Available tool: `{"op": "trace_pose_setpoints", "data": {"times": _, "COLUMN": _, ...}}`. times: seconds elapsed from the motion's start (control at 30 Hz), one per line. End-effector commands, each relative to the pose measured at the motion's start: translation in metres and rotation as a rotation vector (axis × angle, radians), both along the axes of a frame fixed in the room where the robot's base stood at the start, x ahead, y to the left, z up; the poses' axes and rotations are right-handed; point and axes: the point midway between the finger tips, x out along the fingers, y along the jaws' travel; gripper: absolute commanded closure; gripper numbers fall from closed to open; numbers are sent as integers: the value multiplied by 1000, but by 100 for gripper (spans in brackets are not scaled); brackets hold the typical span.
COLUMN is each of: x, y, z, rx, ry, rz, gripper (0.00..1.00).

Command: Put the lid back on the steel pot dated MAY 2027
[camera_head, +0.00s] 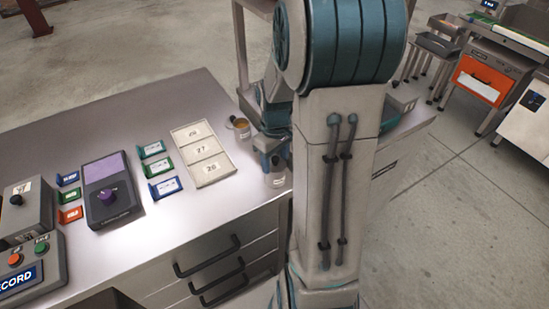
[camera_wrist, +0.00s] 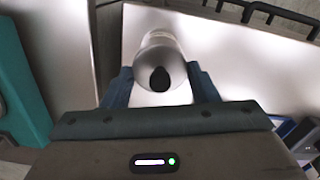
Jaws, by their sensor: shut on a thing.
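My gripper (camera_wrist: 161,84) has its two blue fingers on either side of a round steel lid (camera_wrist: 147,66) with a black knob and is shut on it. A steel body narrows away beyond the lid; whether the lid rests on it or hangs above it is unclear. In the head view a small labelled steel pot (camera_head: 277,178) stands near the table's right edge, just below my gripper, its top partly hidden. A second steel pot (camera_head: 241,130) stands behind it, without a lid, with orange-brown contents showing. Neither pot's date is legible.
On the steel table (camera_head: 215,212) a pale board (camera_head: 203,155) numbered 28, 27 and 26 lies left of the pots.

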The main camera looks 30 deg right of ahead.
Motion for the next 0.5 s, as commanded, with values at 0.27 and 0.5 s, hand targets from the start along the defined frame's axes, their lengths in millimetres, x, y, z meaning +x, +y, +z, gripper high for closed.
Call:
{"op": "trace_pose_setpoints", "data": {"times": 0.27, "x": 0, "y": 0, "z": 0, "rx": 0, "ry": 0, "rz": 0, "gripper": 44}}
{"op": "trace_pose_setpoints", "data": {"times": 0.5, "x": 0, "y": 0, "z": 0, "rx": 0, "ry": 0, "rz": 0, "gripper": 21}}
